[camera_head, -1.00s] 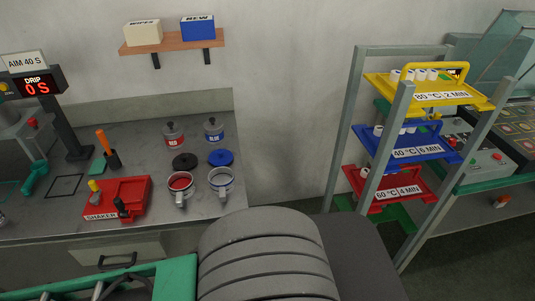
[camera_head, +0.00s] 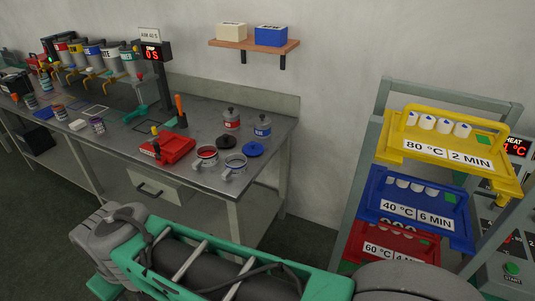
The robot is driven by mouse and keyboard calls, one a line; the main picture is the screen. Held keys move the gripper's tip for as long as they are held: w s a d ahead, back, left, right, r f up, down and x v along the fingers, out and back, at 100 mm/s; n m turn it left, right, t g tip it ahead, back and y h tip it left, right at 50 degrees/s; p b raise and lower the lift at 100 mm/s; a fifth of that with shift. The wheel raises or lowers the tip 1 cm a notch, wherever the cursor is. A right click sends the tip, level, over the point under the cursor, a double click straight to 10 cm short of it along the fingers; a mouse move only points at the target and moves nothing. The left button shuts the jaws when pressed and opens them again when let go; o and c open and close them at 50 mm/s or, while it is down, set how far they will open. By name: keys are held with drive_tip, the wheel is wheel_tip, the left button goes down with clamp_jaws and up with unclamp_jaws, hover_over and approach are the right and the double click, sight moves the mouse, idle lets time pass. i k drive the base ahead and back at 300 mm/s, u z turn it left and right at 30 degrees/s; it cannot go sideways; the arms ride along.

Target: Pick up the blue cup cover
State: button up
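The blue cup cover (camera_head: 253,149) is a flat blue disc with a small knob. It lies on the grey workbench (camera_head: 190,188) near its right end, behind a white mug-like cup (camera_head: 234,166) with a blue rim, and apart from it. A dark cover (camera_head: 226,142) lies to its left, behind a cup of red ink (camera_head: 206,158). My green and grey arm crosses the bottom of the picture, below and in front of the bench. My gripper's fingers are not in view.
Two lidded jars, red-labelled (camera_head: 231,119) and blue-labelled (camera_head: 262,127), stand behind the covers. A red shaker (camera_head: 167,148) sits to the left. A rack with yellow (camera_head: 447,154), blue and red trays stands at right. Floor shows between bench and rack.

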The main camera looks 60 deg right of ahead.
sight(252, 149)
drive_tip(key=z, duration=1.3)
drive_tip(key=i, duration=1)
